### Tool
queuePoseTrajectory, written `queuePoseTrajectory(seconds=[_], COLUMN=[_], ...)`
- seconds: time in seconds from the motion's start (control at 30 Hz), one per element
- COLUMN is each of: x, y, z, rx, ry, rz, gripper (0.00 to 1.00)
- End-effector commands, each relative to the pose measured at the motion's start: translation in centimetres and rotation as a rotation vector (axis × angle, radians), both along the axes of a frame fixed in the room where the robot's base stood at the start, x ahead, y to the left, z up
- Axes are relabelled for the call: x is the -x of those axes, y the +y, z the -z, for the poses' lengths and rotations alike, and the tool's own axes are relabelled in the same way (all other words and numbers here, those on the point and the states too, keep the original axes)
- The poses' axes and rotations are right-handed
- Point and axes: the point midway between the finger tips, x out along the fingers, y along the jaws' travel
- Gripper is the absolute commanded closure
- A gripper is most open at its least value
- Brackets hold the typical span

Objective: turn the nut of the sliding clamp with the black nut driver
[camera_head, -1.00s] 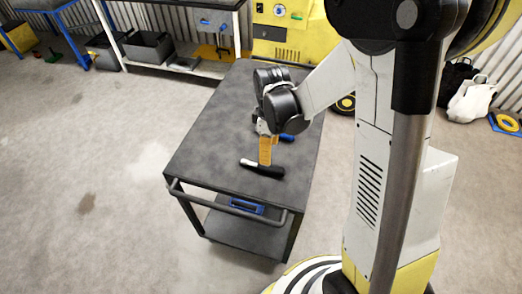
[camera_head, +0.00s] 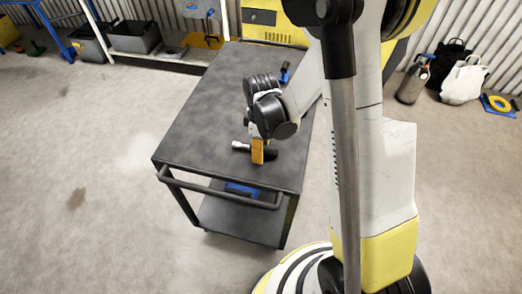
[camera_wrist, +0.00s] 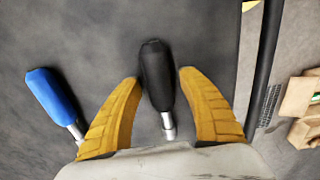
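The black nut driver (camera_wrist: 157,75) lies on the dark cart top, with a black handle and a silver metal shaft. It also shows in the head view (camera_head: 270,154), partly hidden behind a yellow finger. My gripper (camera_wrist: 160,80) is open, with one yellow finger on each side of the handle. A gap shows on both sides, narrower on the right. In the head view my gripper (camera_head: 257,151) is low over the cart at the driver. The sliding clamp and its nut cannot be made out in either view.
A blue-handled tool (camera_wrist: 52,97) lies left of my gripper in the wrist view. A rail (camera_head: 220,192) runs along the cart's near edge. The cart's left half is clear.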

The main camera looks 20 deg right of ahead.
Motion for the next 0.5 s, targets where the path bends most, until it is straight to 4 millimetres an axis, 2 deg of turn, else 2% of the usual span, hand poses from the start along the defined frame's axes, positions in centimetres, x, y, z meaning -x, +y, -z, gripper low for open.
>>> queuePoseTrajectory(seconds=[0.03,0.13,0.5], x=[0.00,0.00,0.00], y=[0.00,0.00,0.00], z=[-0.02,-0.02,-0.42], rx=[0.000,0.000,0.000], ry=[0.000,0.000,0.000], rz=[0.000,0.000,0.000], gripper=[0.70,1.00,1.00])
